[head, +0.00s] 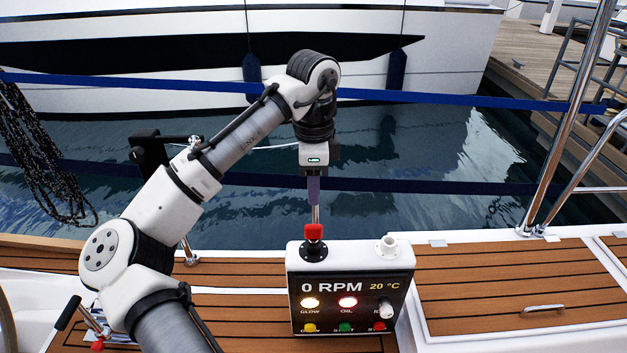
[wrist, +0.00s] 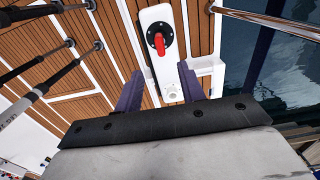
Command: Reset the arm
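My arm reaches up from the lower left and bends down at the wrist in the head view. My gripper (head: 314,198) points down above the control box (head: 352,265). In the wrist view its two purple fingers (wrist: 160,75) stand apart with nothing held between them. A red handle (head: 314,232) on a black round base sits on top of the box, below my gripper; the handle also shows beyond the fingertips in the wrist view (wrist: 158,44). A white fitting (head: 388,246) stands to the right of the handle. The box display reads 0 RPM and 20 °C, with the GLOW and OIL lamps lit.
Blue straps (head: 450,98) and a steel rail (head: 570,115) run along the deck edge, with water behind. A coiled dark rope (head: 40,150) hangs at left. A lever (head: 68,312) stands at lower left. The teak deck (head: 500,280) at right is clear.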

